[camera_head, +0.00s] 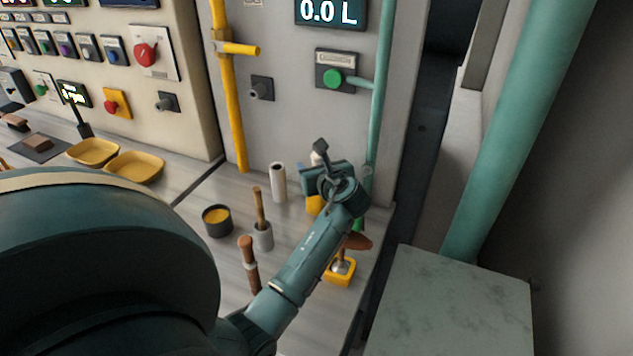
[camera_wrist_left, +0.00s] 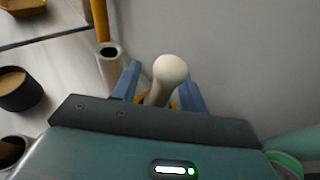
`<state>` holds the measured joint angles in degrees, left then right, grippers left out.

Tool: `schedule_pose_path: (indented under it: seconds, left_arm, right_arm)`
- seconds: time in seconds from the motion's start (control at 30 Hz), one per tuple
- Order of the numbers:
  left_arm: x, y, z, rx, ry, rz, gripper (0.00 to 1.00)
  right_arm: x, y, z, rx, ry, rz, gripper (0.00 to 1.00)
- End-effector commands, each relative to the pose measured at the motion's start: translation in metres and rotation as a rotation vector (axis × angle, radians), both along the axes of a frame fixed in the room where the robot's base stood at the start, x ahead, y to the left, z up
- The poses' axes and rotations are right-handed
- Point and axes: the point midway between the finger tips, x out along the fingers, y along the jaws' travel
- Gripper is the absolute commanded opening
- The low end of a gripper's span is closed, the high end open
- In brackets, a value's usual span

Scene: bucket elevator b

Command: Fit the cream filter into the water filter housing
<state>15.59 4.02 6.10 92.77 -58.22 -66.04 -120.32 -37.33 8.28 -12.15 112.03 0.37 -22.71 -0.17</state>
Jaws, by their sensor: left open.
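A cream, round-topped piece (camera_wrist_left: 170,70), which looks like the filter, stands up between the two blue fingers of my left gripper (camera_wrist_left: 163,84) in the left wrist view. The fingers are open on either side of it; I cannot tell whether either touches it. A yellow part shows low behind the fingers. In the head view my left gripper (camera_head: 322,176) is over the right part of the counter, and only the cream top (camera_head: 316,158) shows. I cannot pick out the water filter housing for certain; a teal part with a green rim (camera_wrist_left: 284,164) shows at the lower right of the wrist view.
A pale hollow tube (camera_head: 278,182) stands left of the gripper. A dark cup (camera_head: 217,220), a grey holder with a wooden handle (camera_head: 263,236), a brown-handled tool (camera_head: 247,262) and a yellow holder (camera_head: 340,272) are nearby. A teal pipe (camera_head: 379,110) runs down on the right.

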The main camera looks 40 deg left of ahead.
Motion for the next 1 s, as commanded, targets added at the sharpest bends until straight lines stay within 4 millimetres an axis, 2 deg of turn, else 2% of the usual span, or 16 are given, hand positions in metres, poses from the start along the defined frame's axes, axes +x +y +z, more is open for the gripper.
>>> schedule_pose_path:
  seconds: [0.23,0.77,1.0]
  left_arm:
    - [0.0010,0.0018,-0.0008,0.000,0.000,0.000,0.43]
    - [0.0009,0.0014,-0.0007,0.000,0.000,0.000,0.00]
    - [0.0010,0.0015,-0.0001,0.000,-0.001,0.000,0.00]
  right_arm:
    - [-0.0003,-0.0003,-0.0023,-0.002,0.004,0.001,0.36]
    - [0.0001,0.0001,-0.0020,-0.002,0.003,0.001,0.36]
    - [0.0001,0.0002,-0.0018,-0.002,0.003,0.001,0.36]
